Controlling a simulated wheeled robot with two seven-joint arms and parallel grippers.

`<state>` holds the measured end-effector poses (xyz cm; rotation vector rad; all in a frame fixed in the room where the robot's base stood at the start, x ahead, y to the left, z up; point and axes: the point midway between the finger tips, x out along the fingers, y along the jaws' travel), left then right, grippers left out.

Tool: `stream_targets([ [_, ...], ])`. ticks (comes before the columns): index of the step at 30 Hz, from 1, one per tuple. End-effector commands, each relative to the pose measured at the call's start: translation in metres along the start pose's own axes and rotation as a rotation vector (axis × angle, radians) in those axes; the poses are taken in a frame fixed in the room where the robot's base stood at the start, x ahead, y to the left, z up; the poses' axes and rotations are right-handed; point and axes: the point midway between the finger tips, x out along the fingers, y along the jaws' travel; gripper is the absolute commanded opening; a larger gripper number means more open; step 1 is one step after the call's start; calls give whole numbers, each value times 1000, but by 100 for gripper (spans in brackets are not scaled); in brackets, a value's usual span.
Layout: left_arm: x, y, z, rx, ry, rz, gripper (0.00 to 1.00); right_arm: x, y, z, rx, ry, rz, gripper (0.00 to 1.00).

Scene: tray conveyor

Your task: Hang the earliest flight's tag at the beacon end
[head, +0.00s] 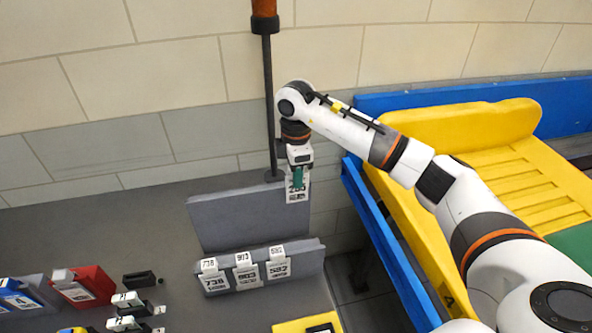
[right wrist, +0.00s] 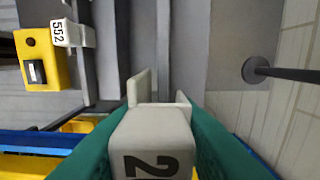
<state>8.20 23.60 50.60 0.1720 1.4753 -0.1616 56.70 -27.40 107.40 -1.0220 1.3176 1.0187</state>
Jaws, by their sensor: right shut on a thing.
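My right gripper (head: 297,177) is shut on a white tag (head: 298,196). The tag's printing is too small to read in full; a "2" shows on it in the right wrist view (right wrist: 152,166), between green fingertips. The tag overlaps the right end of the tall grey panel (head: 240,222), beside the beacon pole (head: 268,100); I cannot tell whether they touch. The pole has an orange top (head: 264,8). Three white tags hang on the lower front rail (head: 305,262): one like 738 (head: 214,283), 903 (head: 247,279), and 552 (head: 278,270). My left gripper is not in view.
A yellow box with a dark part (head: 308,324) stands in front of the rail. A yellow tray (head: 490,125) within blue rails (head: 365,215) is at right. The grey table left of the panel is clear.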

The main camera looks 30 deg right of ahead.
Motion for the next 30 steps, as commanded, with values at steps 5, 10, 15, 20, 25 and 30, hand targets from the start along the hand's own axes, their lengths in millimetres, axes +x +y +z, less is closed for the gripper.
stream_targets([
  [5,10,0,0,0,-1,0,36,15,0,0,0,-1,0,5],
  [10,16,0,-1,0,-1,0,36,26,0,0,0,0,0,5],
  [15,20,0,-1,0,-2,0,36,33,0,0,1,0,0,5],
  [20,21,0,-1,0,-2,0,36,36,0,0,1,0,-1,5],
  [25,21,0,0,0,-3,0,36,36,0,0,0,0,-1,5],
  [30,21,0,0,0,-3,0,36,36,0,0,0,0,-1,33],
])
